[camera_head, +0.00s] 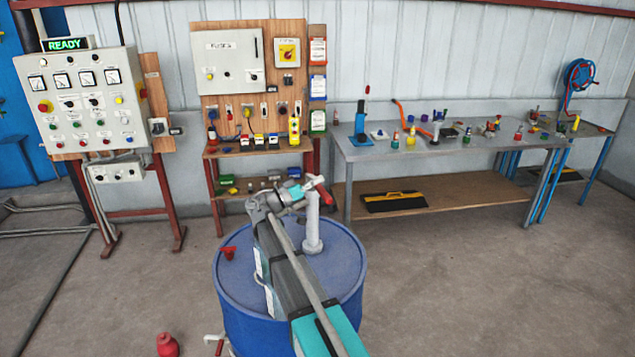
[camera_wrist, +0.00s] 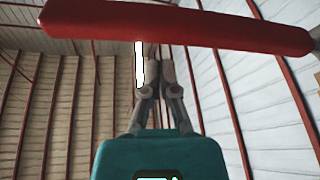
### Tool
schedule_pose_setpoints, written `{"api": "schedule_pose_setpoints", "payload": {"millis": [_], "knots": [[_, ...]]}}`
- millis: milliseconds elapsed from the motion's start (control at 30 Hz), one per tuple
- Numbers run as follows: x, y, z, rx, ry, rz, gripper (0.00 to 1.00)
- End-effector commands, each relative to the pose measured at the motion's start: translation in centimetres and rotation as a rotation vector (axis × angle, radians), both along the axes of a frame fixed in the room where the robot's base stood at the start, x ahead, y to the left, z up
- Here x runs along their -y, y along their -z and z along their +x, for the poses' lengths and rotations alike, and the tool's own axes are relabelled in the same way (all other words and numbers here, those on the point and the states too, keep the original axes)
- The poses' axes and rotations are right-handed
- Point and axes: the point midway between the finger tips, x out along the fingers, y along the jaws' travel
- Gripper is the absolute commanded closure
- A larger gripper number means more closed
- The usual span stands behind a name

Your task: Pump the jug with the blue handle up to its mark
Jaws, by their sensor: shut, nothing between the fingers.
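A blue drum (camera_head: 232,290) stands on the floor in front of me. A pale upright pump (camera_head: 312,230) rises from its top, with a red lever (camera_head: 325,195) at its upper end. My gripper (camera_head: 314,182) is at the pump's upper end, close to the lever. In the wrist view my gripper (camera_wrist: 157,52) is shut and empty, pointing up, and a red bar (camera_wrist: 180,24) crosses the picture just past its fingertips. I cannot tell whether they touch. I cannot make out a jug with a blue handle or its mark in either view.
A red object (camera_head: 167,345) and a red-handled tap (camera_head: 217,345) are at the bottom edge, by the drum. A control panel (camera_head: 90,100) reading READY, a wooden board (camera_head: 305,60) and a grey workbench (camera_head: 440,147) line the wall. The floor on the right is clear.

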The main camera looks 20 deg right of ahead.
Motion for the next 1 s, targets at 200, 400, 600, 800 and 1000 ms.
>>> {"api": "schedule_pose_setpoints", "payload": {"millis": [200,400,600,800,1000], "knots": [[0.0,-1.7,0.2,0.000,0.000,0.000,1.00],[-2.3,-0.4,0.4,0.000,-0.002,0.000,1.00],[-5.1,0.6,0.5,-0.001,-0.002,0.000,1.00],[-7.8,1.5,0.7,0.000,-0.002,0.000,1.00],[-9.1,1.9,0.7,0.000,0.000,0.000,1.00]]}}
